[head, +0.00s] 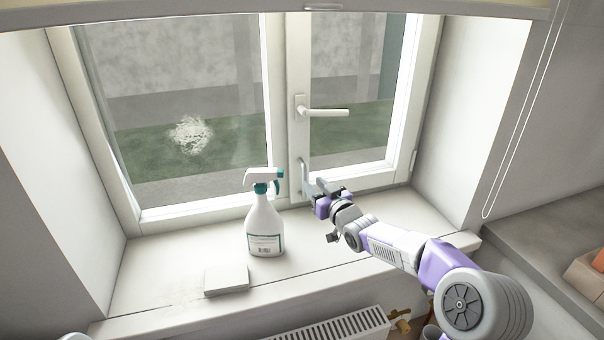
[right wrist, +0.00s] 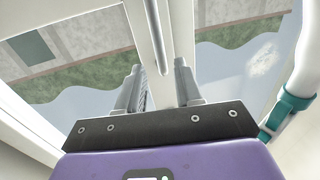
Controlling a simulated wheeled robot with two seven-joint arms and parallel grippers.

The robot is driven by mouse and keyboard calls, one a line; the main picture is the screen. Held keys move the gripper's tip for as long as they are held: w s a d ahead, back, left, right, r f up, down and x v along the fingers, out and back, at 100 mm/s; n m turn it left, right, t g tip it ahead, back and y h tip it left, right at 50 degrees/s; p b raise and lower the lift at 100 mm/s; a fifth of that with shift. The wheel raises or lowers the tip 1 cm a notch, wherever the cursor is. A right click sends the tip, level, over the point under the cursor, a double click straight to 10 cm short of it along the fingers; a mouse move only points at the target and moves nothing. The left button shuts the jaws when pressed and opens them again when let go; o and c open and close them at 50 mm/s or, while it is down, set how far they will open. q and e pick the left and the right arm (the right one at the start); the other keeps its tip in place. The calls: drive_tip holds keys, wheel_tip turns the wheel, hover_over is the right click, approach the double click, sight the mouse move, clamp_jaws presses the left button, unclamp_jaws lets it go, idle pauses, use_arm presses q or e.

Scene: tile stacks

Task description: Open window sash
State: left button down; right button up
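The right window sash (head: 345,181) looks closed in its frame. Its white lever handle (head: 325,112) points sideways to the right. A grey pull bar (head: 305,176) stands upright low on the sash's left edge. My right gripper (head: 321,187) is just right of and close to the pull bar's lower end; contact cannot be told. In the right wrist view its two fingers (right wrist: 158,78) are spread, with white window frame (right wrist: 158,35) visible beyond the gap. Nothing shows held between them. My left gripper is out of view.
A white spray bottle (head: 264,228) with teal trigger stands on the sill (head: 180,275), left of my right gripper. A white block (head: 227,279) lies in front of it. A white smear (head: 190,135) marks the left pane. A blind cord (head: 527,110) hangs right; a radiator (head: 335,325) is below.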

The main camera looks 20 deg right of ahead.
hover_over(305, 200)
drive_tip(key=shift+w+f, duration=0.1)
drive_tip(key=shift+w, duration=0.25)
drive_tip(key=shift+c, duration=0.3)
clamp_jaws()
